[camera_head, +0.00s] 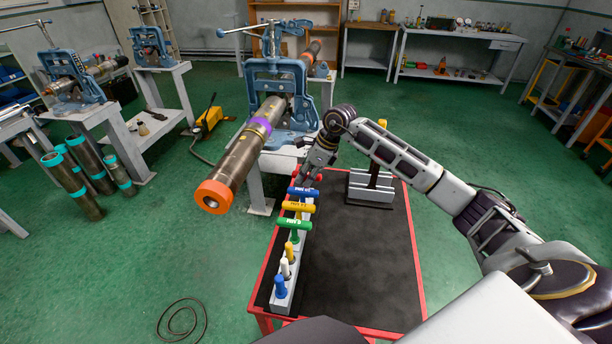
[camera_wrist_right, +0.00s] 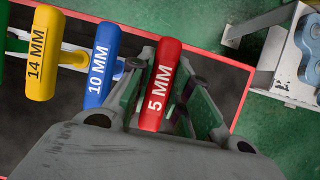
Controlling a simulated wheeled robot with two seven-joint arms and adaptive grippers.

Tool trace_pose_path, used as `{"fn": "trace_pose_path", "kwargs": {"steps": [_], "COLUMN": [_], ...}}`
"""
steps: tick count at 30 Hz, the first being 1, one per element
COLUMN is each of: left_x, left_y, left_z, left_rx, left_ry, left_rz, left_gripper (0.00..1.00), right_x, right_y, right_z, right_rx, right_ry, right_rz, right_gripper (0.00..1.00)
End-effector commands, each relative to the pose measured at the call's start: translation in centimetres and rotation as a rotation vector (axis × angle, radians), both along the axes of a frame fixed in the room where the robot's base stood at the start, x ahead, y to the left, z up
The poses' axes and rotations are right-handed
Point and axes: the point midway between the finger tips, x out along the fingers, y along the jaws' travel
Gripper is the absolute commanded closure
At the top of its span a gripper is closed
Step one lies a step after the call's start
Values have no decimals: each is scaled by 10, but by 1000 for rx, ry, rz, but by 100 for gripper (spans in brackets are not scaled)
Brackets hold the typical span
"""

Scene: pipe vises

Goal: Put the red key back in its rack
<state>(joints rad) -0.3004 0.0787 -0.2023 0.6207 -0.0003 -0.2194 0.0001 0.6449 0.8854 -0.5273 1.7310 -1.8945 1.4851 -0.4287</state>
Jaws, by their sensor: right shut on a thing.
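The red key, marked 5 MM (camera_wrist_right: 161,84), has a T-shaped handle and sits between the fingers of my right gripper (camera_wrist_right: 170,98) in the wrist view. In the head view my right gripper (camera_head: 310,174) is at the far end of the row of keys and mostly hides the red key. The grey rack (camera_head: 304,241) runs along the left edge of the cart. It holds the blue 10 MM key (camera_head: 303,191), the yellow 14 MM key (camera_head: 298,207) and the green key (camera_head: 294,224). I cannot tell whether the red key's shaft is in the rack. My left gripper is not in view.
Small blue, white and yellow-handled tools (camera_head: 285,267) stand at the rack's near end. The cart's black top (camera_head: 360,255) is mostly clear, with a grey stand (camera_head: 371,188) at its far right. A pipe (camera_head: 232,172) in a blue vise (camera_head: 278,80) juts out beyond the cart's left.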

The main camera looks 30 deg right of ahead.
Motion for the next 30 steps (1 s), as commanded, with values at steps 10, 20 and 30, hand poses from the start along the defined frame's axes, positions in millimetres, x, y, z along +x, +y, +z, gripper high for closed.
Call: {"fn": "trace_pose_path", "kwargs": {"steps": [10,20,30], "left_x": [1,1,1], "left_y": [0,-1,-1], "left_z": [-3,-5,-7], "left_rx": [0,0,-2], "left_ry": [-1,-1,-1], "left_rz": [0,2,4], "left_gripper": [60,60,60], "right_x": [0,0,0], "right_y": [0,0,0], "right_z": [-3,-6,-9], "right_rx": [0,1,1], "right_ry": [0,-1,-1], "right_rz": [0,0,0], "right_gripper": [100,100,100]}}
